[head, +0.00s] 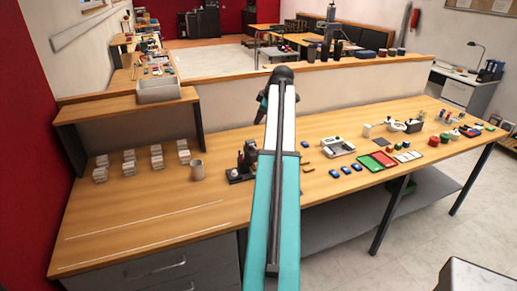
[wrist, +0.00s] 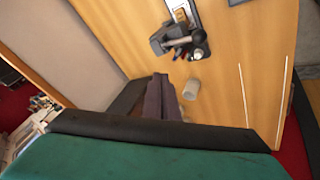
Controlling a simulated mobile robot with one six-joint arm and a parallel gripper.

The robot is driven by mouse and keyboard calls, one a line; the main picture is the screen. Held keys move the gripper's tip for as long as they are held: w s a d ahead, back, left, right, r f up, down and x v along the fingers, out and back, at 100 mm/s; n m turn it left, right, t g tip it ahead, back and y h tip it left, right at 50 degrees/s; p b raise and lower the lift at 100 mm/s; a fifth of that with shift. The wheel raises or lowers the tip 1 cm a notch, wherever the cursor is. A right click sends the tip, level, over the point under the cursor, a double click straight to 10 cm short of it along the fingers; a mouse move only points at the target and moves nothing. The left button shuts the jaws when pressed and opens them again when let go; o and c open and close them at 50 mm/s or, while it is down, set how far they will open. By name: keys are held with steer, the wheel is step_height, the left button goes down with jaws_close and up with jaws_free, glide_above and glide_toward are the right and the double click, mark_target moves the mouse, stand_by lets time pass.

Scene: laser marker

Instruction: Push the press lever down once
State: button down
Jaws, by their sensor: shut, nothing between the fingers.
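The press (head: 243,164) is a small dark device on the wooden bench, just left of my arm in the head view. My arm covers part of its right side. In the wrist view the press (wrist: 177,38) stands at the upper middle, with a dark head and a pale base plate. I cannot clearly tell the lever from the other dark parts. My gripper (wrist: 160,82) points towards the bench, with its fingers together and empty. In the picture its tips lie below the press, apart from it. The fingers are not clear in the head view.
A grey cup (head: 197,170) stands left of the press; it also shows in the wrist view (wrist: 191,90), right of my fingers. Several stacked pale blocks (head: 157,156) lie farther left. A grey machine (head: 337,147) and trays (head: 377,161) are to the right. The bench's front left is mostly clear.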

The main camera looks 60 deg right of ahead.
steer(key=shift+w+f, duration=0.1)
steer(key=shift+w, duration=0.05)
steer(key=shift+f, duration=0.1)
steer(key=shift+s+a+f+b, duration=0.2)
steer(key=shift+s+f+b, duration=0.25)
steer(key=shift+f, duration=0.95)
steer(key=shift+s+a+f+b, duration=0.2)
steer(key=shift+f+b, duration=0.5)
steer(key=shift+f, duration=0.65)
steer(key=shift+s+a+f+b, duration=0.2)
steer(key=shift+s+f+b, duration=0.25)
steer(key=shift+f, duration=0.95)
steer(key=shift+w, duration=0.1)
